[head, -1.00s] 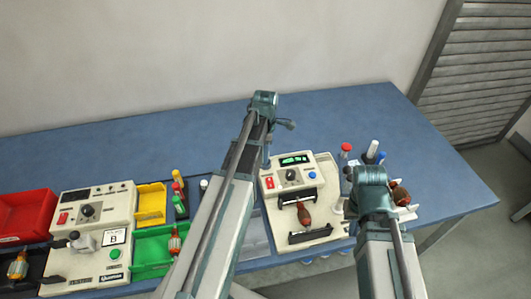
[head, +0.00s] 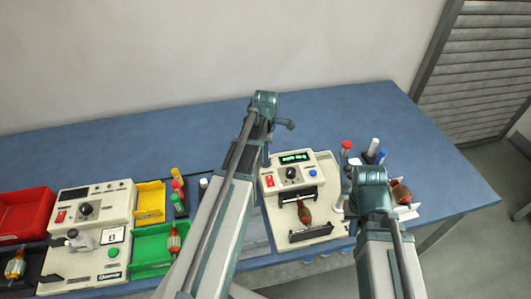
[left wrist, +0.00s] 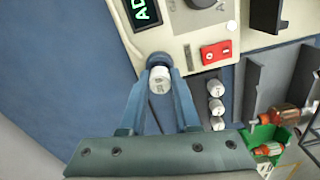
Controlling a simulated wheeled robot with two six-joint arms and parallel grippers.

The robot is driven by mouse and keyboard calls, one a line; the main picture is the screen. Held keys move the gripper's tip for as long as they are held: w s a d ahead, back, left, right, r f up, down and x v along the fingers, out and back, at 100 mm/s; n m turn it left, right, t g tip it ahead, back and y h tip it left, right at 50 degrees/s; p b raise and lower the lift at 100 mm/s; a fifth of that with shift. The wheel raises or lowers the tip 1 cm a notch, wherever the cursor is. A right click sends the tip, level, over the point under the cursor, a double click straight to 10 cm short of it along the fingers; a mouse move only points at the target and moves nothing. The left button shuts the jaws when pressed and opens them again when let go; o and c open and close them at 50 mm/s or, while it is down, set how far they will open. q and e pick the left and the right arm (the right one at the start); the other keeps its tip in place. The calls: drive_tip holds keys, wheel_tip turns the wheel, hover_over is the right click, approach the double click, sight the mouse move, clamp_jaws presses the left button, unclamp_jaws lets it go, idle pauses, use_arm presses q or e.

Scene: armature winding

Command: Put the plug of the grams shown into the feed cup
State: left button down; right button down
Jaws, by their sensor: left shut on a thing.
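My left gripper (left wrist: 159,100) is shut on a small white plug (left wrist: 160,82) in the left wrist view. The plug is over or at a dark round cup (left wrist: 157,61) at the corner of the cream winding machine; I cannot tell whether it is inside. Several white-topped plugs (left wrist: 216,106) stand in a dark rack beside the machine. The machine's green display shows letters starting "AD" (left wrist: 144,10); no gram figure is readable. In the head view, the machine (head: 325,170) holds an armature (head: 304,212). My right gripper's fingers are hidden behind its wrist.
A green bin (head: 150,256), a yellow bin (head: 150,190) and a red bin (head: 48,205) stand to the left, around another cream machine (head: 120,200). Coloured bottles (head: 346,147) stand behind my right arm. The blue table (head: 200,130) is clear at the back.

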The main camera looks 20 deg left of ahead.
use_arm(q)
drive_tip(key=c, duration=0.6)
unclamp_jaws()
drive_tip(key=shift+o, duration=0.2)
drive_tip(key=shift+r, duration=0.1)
wheel_tip(320, 180, up, 14)
drive_tip(key=p, duration=1.4)
drive_tip(key=shift+f, duration=0.2)
